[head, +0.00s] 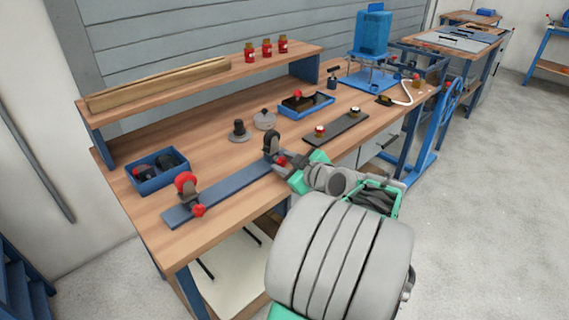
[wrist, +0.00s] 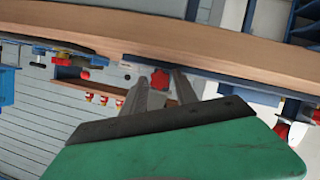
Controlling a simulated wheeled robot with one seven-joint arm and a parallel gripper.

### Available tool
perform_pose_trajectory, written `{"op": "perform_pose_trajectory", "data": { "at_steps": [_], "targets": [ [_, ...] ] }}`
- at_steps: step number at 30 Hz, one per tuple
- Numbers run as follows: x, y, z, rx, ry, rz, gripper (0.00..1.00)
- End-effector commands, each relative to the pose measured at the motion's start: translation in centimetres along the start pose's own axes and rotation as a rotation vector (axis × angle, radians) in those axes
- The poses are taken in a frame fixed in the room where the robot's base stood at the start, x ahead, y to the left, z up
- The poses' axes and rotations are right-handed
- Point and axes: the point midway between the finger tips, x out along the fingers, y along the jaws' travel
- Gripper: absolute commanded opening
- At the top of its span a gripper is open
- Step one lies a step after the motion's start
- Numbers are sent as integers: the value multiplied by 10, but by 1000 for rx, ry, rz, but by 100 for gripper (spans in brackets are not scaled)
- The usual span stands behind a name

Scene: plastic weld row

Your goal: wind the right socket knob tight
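The right socket (head: 271,143) stands dark and upright at the right end of the blue rail (head: 232,193). Its red knob (head: 282,161) faces the bench's front edge and also shows in the wrist view (wrist: 159,79). My gripper (head: 291,166) is in front of that knob. In the wrist view its two grey fingers (wrist: 160,84) are apart, with the knob between or just beyond their tips. A narrow gap seems to show beside the knob; contact is unclear. The left socket (head: 186,186) with its red knob (head: 199,210) is at the rail's other end.
A blue bin (head: 157,180) with dark parts stands at the left. A dark strip (head: 337,128) with two small knobs lies to the right, behind my arm. A blue tray (head: 306,108) and a dark round part (head: 239,132) lie farther back. Floor at the right is clear.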

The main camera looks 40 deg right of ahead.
Motion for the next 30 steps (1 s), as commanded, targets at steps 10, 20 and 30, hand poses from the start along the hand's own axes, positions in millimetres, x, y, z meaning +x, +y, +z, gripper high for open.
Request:
{"op": "perform_pose_trajectory", "data": {
  "at_steps": [10, 20, 30],
  "targets": [
    [0, -1, -1, -1, 1, -2, 21],
    [0, 0, -1, -1, 1, -2, 0],
    [0, 0, -1, 15, 1, -8, 0]
  ]
}}
